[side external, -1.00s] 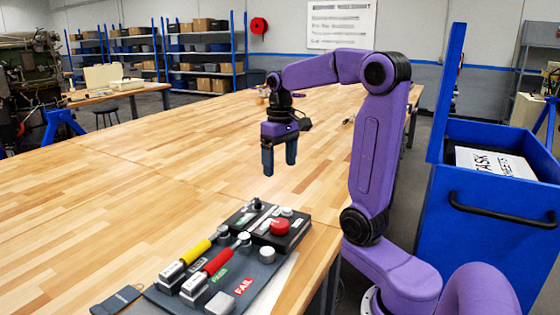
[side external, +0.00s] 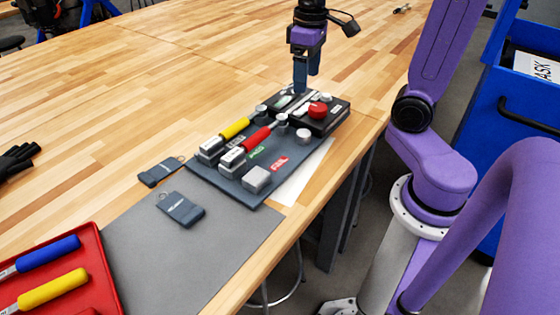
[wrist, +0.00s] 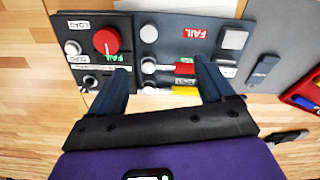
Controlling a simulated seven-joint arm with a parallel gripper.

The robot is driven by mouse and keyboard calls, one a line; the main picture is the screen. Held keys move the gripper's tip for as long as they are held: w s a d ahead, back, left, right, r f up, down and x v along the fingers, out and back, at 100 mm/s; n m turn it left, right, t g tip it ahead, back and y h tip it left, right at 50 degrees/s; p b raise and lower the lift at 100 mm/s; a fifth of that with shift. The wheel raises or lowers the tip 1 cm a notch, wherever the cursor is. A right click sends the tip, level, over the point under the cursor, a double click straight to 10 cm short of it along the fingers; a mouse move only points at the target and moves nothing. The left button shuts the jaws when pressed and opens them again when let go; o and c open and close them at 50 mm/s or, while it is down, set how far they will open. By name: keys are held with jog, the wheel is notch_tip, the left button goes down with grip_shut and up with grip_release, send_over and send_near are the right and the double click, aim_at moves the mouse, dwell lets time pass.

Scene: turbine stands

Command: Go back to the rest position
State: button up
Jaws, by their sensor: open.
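My gripper (side external: 306,80) is at the upper middle of the side view, its fingers pointing down. It appears above the far end of the dark control panel (side external: 205,172); the exact height is hard to tell. In the wrist view my gripper (wrist: 162,67) has its two fingers spread wide apart with nothing held between them. The panel (wrist: 175,28) shows beyond the fingers, with a red knob (wrist: 106,41), a red-handled tool (wrist: 185,68), a partly hidden yellow-handled tool (wrist: 186,91) and a FAIL label (wrist: 195,33).
Two dark tags (side external: 181,209) (side external: 160,171) lie beside the panel. A red tray (side external: 92,262) with blue- and yellow-handled tools is at lower left. Black gloves (side external: 15,160) lie at the left edge. A blue cart (side external: 520,115) stands right of my arm.

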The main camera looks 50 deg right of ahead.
jog(key=s+a+f+n, duration=0.3)
jog(key=s+a+n, duration=0.2)
jog(key=s, duration=0.4)
jog(key=s+a+f+n, duration=0.3)
jog(key=s+a+n, duration=0.1)
jog(key=s, duration=0.4)
jog(key=shift+s+a+f+n, duration=0.3)
jog(key=shift+s+a+n, duration=0.1)
jog(key=shift+a, duration=0.1)
